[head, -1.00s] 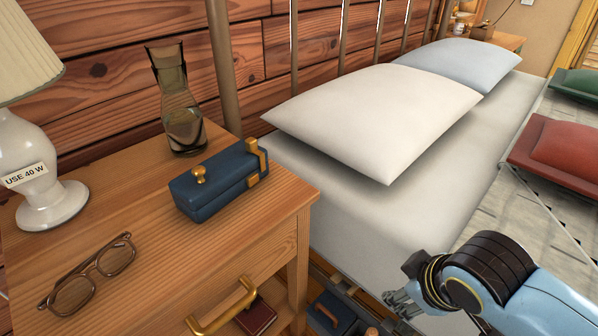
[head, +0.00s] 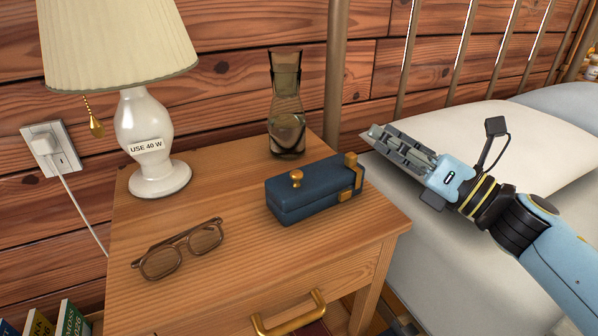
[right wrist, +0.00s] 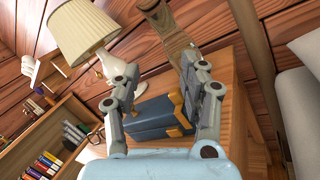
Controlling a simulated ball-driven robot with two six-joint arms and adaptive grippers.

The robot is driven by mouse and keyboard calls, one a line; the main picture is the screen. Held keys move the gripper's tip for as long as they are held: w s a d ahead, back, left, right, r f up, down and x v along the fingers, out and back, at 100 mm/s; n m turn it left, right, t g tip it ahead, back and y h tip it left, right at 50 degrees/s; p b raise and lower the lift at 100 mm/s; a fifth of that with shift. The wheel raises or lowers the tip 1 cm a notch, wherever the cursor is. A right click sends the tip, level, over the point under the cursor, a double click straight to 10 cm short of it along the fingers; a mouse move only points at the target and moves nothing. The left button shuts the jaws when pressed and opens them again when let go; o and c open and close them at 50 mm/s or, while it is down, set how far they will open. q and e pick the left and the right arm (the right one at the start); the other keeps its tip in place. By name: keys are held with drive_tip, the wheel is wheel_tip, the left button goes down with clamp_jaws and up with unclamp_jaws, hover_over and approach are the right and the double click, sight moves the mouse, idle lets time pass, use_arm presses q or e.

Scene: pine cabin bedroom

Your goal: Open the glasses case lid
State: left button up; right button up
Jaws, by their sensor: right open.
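The glasses case (head: 312,196) is a dark blue box with a gold knob (head: 296,178) on its lid and a gold clasp and corner fittings at its right end. It sits shut on the wooden nightstand. My right gripper (head: 376,136) is open and empty, above and to the right of the case, with its fingers pointing left. In the right wrist view the case (right wrist: 155,117) shows beyond and between the open fingers (right wrist: 160,85), apart from them. My left gripper is not in view.
A smoky glass carafe (head: 287,125) stands close behind the case. Glasses (head: 180,248) lie at the front left of the nightstand (head: 235,275). A white lamp (head: 150,140) stands at the back left. A bed with pillows (head: 480,150) is on the right, beside a metal bed frame.

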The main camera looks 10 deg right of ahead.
sight(296, 172)
drive_tip(key=s+a+f+n+g+y, duration=0.1)
drive_tip(key=n+g, duration=0.2)
drive_tip(key=n, duration=0.1)
drive_tip(key=s+a+f+n+g+y, duration=0.1)
drive_tip(key=a+n+g+y, duration=0.1)
drive_tip(key=n+g, duration=0.1)
drive_tip(key=s+a+f+n+g+y, duration=0.1)
drive_tip(key=s+f+n+g, duration=0.1)
drive_tip(key=n, duration=0.4)
drive_tip(key=shift+a+f+g+y, duration=0.1)
drive_tip(key=shift+a+g+y, duration=0.15)
drive_tip(key=shift+g, duration=0.65)
drive_tip(key=x, duration=1)
drive_tip(key=shift+a+b, duration=0.3)
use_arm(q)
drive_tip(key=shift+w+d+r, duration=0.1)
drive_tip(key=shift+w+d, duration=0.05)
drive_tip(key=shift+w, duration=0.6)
use_arm(e)
clamp_jaws()
